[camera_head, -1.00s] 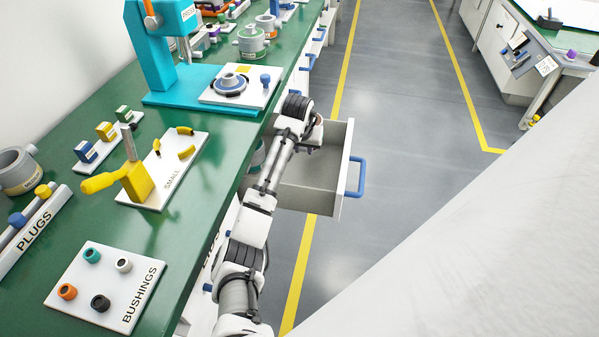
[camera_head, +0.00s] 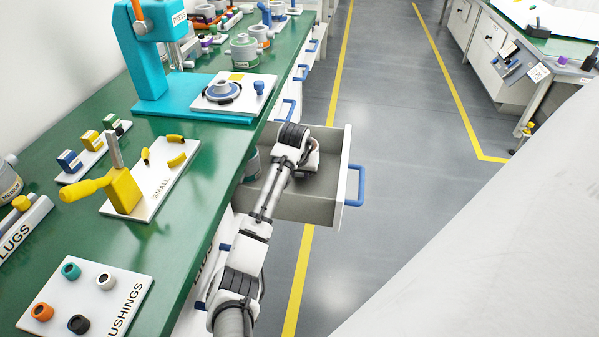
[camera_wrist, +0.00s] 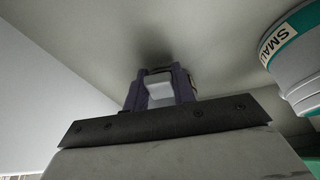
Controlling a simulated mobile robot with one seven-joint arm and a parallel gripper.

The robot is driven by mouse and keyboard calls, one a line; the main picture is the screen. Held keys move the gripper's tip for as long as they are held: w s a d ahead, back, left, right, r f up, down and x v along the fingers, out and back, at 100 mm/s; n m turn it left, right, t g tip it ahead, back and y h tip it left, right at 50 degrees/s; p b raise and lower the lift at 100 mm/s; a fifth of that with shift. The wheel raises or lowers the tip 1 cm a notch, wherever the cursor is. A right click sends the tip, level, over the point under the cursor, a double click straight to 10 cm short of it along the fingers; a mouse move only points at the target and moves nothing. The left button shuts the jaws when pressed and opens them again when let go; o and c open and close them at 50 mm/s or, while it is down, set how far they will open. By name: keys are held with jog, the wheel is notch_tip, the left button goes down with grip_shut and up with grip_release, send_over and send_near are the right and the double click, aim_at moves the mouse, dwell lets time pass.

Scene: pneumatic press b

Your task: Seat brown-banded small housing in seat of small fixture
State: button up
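The small fixture is a white plate marked SMALL (camera_head: 150,202) on the green bench, with a yellow toggle clamp (camera_head: 122,190) and several yellow locating pieces; nothing sits among them. My gripper (camera_wrist: 160,88) points down inside the open drawer (camera_head: 335,185). Its dark fingers show in the wrist view with a pale block-like shape between them; I cannot tell whether they are open or shut. A grey housing with a teal band marked SMALL (camera_wrist: 294,48) stands in the drawer at the right of the wrist view. I can make out no brown-banded housing for certain.
A teal press (camera_head: 150,60) stands behind the fixture. A bushings plate (camera_head: 80,300) and a row of coloured blocks (camera_head: 92,145) are also on the bench. A grey housing (camera_head: 10,185) is cut off at the left edge. The drawer walls surround my gripper closely.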

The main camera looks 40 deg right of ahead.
jog(key=o, duration=0.4)
jog(key=shift+r, duration=0.1)
jog(key=shift+f+b, duration=0.25)
jog(key=shift+b, duration=0.65)
jog(key=p+v, duration=1.4)
jog(key=p, duration=0.1)
